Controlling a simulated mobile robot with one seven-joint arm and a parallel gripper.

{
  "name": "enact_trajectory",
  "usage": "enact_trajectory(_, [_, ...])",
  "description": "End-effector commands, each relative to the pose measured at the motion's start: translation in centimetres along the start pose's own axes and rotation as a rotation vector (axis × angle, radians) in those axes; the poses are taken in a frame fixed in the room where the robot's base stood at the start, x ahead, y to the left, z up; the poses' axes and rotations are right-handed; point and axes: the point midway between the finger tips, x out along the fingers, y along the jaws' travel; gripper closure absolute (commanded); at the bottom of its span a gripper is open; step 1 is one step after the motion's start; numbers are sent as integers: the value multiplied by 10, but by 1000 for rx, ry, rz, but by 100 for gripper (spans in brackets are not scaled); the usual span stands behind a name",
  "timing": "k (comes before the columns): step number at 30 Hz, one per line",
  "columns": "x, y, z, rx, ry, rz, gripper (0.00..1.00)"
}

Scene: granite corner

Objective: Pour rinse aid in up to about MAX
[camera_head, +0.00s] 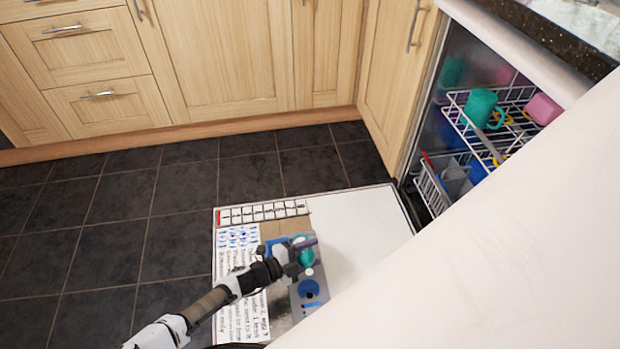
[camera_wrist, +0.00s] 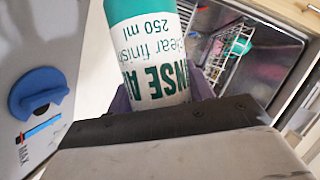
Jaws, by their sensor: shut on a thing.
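My gripper (camera_head: 298,258) is shut on the rinse aid bottle (camera_wrist: 152,50), white with teal lettering and a teal band. In the head view the bottle (camera_head: 307,257) is small and partly covered by the gripper. It is held above the dispenser (camera_head: 312,303) on the opened dishwasher door (camera_head: 350,225). A round blue cap (camera_head: 309,289) is on the dispenser; it also shows in the wrist view (camera_wrist: 42,88). Below it there is a level strip (camera_wrist: 40,131) with blue and red marks and the word MAX. The bottle's mouth and any flow cannot be made out.
The dishwasher rack (camera_head: 475,120) holds a teal mug (camera_head: 482,107) and a pink cup (camera_head: 543,109). A cutlery basket (camera_head: 433,190) is below. Wooden cupboards (camera_head: 215,50) stand behind. Dark floor tiles (camera_head: 110,240) to the left are clear.

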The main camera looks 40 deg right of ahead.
Motion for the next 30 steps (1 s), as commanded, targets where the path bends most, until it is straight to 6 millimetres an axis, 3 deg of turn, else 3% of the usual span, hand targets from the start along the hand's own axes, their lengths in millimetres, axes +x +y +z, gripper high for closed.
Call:
enact_trajectory(12, [8, 22, 20, 126, 1, -54, 80])
enact_trajectory(30, [10, 25, 23, 171, 0, -71, 80])
